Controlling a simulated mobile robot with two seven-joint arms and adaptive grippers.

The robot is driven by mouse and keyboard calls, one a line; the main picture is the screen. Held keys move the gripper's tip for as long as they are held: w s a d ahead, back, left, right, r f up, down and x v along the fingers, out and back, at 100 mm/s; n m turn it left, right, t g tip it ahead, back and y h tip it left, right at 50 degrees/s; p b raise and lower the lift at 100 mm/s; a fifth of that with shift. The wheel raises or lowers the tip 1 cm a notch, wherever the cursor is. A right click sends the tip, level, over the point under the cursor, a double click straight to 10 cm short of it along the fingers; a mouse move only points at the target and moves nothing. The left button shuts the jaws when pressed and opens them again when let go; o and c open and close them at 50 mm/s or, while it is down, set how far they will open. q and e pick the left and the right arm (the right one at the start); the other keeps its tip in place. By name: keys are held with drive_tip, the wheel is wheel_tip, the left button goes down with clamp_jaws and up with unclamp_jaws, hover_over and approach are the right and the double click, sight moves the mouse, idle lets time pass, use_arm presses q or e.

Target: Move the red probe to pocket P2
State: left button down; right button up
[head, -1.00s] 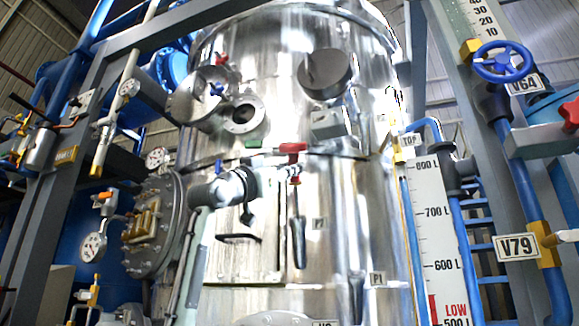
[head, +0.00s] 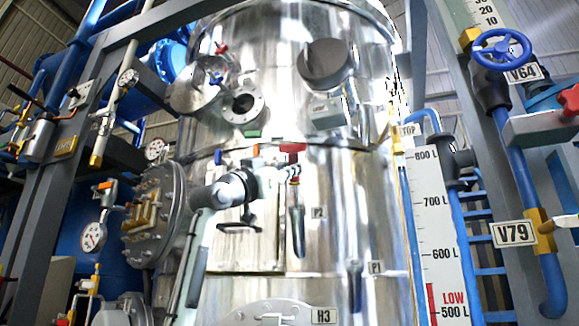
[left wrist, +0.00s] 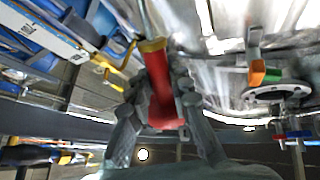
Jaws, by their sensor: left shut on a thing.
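The red probe (left wrist: 160,85) shows in the left wrist view as a red handle with a yellow collar and a thin grey rod running up out of the picture. My left gripper (left wrist: 165,100) is shut on the handle. In the head view the left gripper (head: 290,173) is in front of the steel vessel, with the probe's red top (head: 291,148) above its fingers. Pocket P2 (head: 298,230) is a dark narrow fitting just below the gripper, beside its label (head: 319,212). I cannot tell whether the rod's tip is in it. The right gripper is not in view.
Pocket P1 (head: 356,285) is lower right, by its label (head: 376,268). A round bolted hatch (head: 155,215) and a pressure gauge (head: 93,236) stand left of the arm. A level scale (head: 437,230) and the V79 pipe (head: 523,180) stand to the right.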

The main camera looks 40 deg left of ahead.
sight(295, 189)
use_arm(q)
drive_tip(key=shift+w+a+f+b, duration=0.25)
drive_tip(key=shift+w+f, duration=0.2)
drive_tip(key=shift+f, duration=0.3)
drive_tip(key=shift+w+a+f+b, duration=0.15)
drive_tip(key=shift+w+a+f, duration=0.15)
drive_tip(key=shift+w+f, duration=0.35)
drive_tip(key=shift+w+a+f+b, duration=0.2)
drive_tip(key=shift+w+a+f, duration=0.1)
drive_tip(key=shift+f, duration=0.55)
drive_tip(key=c, duration=1.3)
unclamp_jaws()
drive_tip(key=shift+d, duration=0.1)
drive_tip(key=v, duration=1.2)
drive_tip(key=shift+r, duration=0.1)
